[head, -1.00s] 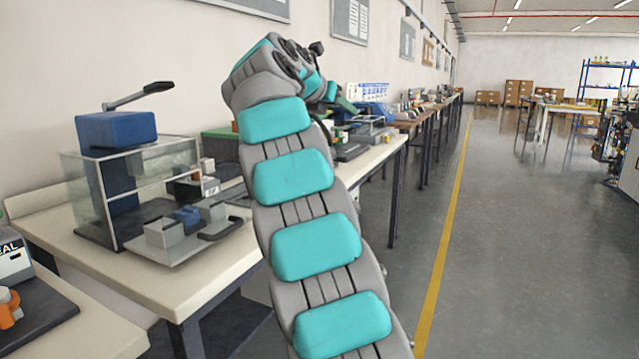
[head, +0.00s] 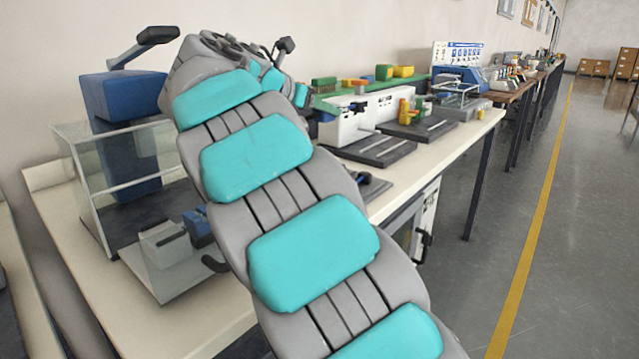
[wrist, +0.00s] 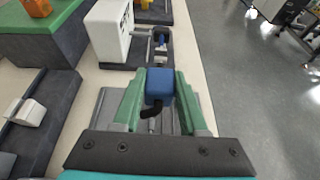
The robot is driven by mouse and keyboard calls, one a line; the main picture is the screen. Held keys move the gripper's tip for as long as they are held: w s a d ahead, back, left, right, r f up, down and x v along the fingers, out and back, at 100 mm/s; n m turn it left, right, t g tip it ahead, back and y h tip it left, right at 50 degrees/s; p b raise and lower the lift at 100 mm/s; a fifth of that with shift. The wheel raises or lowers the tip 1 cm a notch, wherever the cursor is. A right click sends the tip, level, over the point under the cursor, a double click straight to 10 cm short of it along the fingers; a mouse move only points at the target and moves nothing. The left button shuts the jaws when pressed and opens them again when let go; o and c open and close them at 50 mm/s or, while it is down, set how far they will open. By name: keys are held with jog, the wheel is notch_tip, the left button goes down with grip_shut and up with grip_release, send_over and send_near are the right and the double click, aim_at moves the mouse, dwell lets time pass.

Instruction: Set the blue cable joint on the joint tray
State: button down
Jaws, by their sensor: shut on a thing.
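My gripper (wrist: 160,84) shows in the wrist view, with its two green fingers shut on the blue cable joint (wrist: 159,90). The joint is a small blue block with a short dark piece sticking out toward the camera. It is held above a grey base on the bench. I cannot tell which thing is the joint tray. A grey metal tray-like fixture (head: 168,268) with blue parts stands at the left in the head view, partly behind my arm.
A blue lever press (head: 125,95) with clear panels stands on the left bench. A white unit (head: 370,115), dark base plates (head: 370,150) and a green stand with coloured blocks (head: 405,72) line the bench. The floor aisle on the right is clear.

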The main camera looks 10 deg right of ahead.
aim_at(314, 119)
jog(key=a, duration=0.1)
jog(key=a+f, duration=0.1)
jog(key=shift+s+a, duration=0.3)
jog(key=shift+a, duration=0.05)
jog(key=shift+a+f, duration=0.2)
jog(key=shift+f, duration=0.1)
notch_tip(314, 119, down, 9)
jog(key=shift+f+b, duration=0.15)
jog(key=shift+b, duration=0.45)
jog(key=shift+f, duration=0.1)
jog(key=shift+c, duration=2.2)
grip_release()
jog(key=shift+f, duration=0.1)
jog(key=shift+s+a+r, duration=0.2)
jog(key=shift+r, duration=0.15)
jog(key=v, duration=1.1)
jog(key=shift+s, duration=0.25)
